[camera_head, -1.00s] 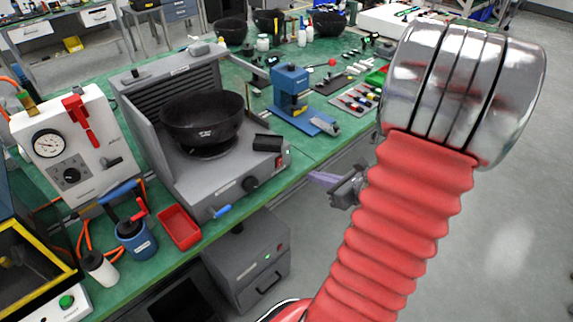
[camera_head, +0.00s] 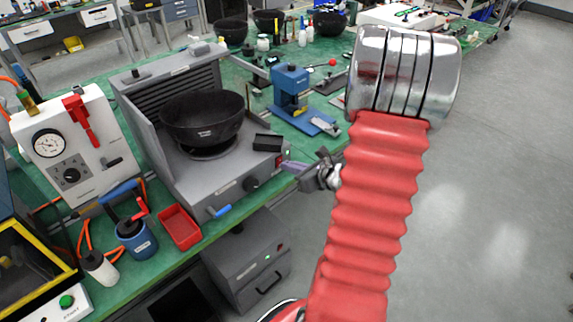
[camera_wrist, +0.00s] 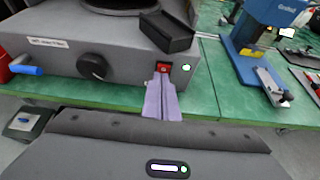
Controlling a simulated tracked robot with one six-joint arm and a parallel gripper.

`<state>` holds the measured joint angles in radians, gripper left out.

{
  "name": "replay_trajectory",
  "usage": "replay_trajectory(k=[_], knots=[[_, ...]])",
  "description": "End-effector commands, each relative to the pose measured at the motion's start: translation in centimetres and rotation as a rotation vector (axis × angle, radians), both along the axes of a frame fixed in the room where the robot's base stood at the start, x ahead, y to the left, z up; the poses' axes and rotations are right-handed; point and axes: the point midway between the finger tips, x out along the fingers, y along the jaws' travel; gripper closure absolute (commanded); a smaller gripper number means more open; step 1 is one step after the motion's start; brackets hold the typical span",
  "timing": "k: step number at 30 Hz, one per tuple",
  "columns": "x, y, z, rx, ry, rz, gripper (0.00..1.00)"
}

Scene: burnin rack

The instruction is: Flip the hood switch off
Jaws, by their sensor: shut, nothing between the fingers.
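The hood is a grey open-fronted unit (camera_head: 150,103) on the green bench, with a black bowl (camera_head: 203,118) inside. Its front panel shows in the wrist view (camera_wrist: 125,72). A small red switch (camera_wrist: 163,67) sits at the right of this panel, beside a lit green lamp (camera_wrist: 187,68). My gripper (camera_head: 287,165) is shut and empty at the panel's right end. In the wrist view its purple fingertips (camera_wrist: 162,75) point at the switch and cover its lower part. I cannot tell whether they touch it. The lamp also shows in the head view (camera_head: 287,153).
A dark knob (camera_wrist: 92,66) and a blue handle (camera_head: 220,211) are on the same panel. A black block (camera_head: 268,142) rests above the switch. A blue press (camera_head: 291,90) stands to the right. Open floor (camera_head: 480,240) lies right of the bench.

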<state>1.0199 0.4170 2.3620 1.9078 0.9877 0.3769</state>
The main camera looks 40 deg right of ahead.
Motion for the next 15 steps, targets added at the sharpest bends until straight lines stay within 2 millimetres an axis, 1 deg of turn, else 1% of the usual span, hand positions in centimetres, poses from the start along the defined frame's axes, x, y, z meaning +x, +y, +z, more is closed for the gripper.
replay_trajectory(k=[3, 6, 15], knots=[[0.90, 0.07, 0.10, 0.000, 0.001, 0.001, 1.00], [1.24, 0.07, 0.14, 0.000, 0.001, 0.000, 1.00], [1.28, 0.03, 0.15, 0.000, 0.001, -0.001, 1.00]])
